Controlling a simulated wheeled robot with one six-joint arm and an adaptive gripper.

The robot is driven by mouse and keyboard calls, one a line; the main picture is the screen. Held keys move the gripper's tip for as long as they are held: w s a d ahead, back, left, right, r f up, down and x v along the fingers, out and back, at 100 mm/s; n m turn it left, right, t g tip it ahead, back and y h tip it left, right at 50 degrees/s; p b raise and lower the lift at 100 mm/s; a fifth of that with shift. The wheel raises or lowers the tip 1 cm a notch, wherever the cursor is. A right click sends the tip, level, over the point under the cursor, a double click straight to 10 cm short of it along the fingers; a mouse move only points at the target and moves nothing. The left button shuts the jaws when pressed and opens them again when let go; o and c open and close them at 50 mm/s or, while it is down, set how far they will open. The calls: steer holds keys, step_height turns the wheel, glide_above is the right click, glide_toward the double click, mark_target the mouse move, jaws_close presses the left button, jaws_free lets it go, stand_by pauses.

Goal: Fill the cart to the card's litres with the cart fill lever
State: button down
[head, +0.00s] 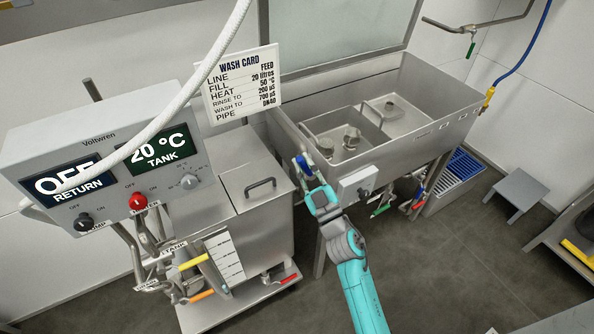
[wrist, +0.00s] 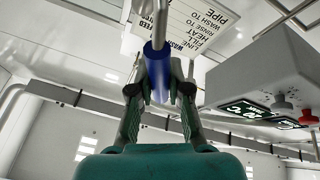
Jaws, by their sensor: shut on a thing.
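My gripper (head: 304,172) is shut on a blue lever handle (head: 298,160) at the front left corner of the steel sink. The wrist view shows both fingers (wrist: 158,92) closed around the blue sleeve (wrist: 156,62), with a metal rod running up from it. I see no label on this lever. The steel cart (head: 268,236) with a lidded tank stands left of my arm. A white level scale (head: 225,256) is on its front; its figures and level are too small to read.
The control box (head: 105,150) at left shows RETURN OFF and TANK 20 °C, with black and red knobs. Yellow, orange and red handles (head: 193,262) sit low by the cart. A grey step stool (head: 514,198) stands at right; floor between is clear.

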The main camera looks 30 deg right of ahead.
steer(key=shift+d+r+m+h, duration=0.2)
steer(key=shift+d+m+h, duration=0.45)
steer(key=shift+m, duration=0.5)
steer(key=shift+d+r+m+h, duration=0.15)
steer(key=shift+d+m+h, duration=0.5)
steer(key=shift+m, duration=0.5)
steer(key=shift+h, duration=0.3)
steer(key=c, duration=1.1)
jaws_free()
steer(key=shift+a, duration=0.1)
steer(key=shift+s, duration=0.1)
steer(key=v, duration=1.1)
steer(key=shift+s, duration=0.45)
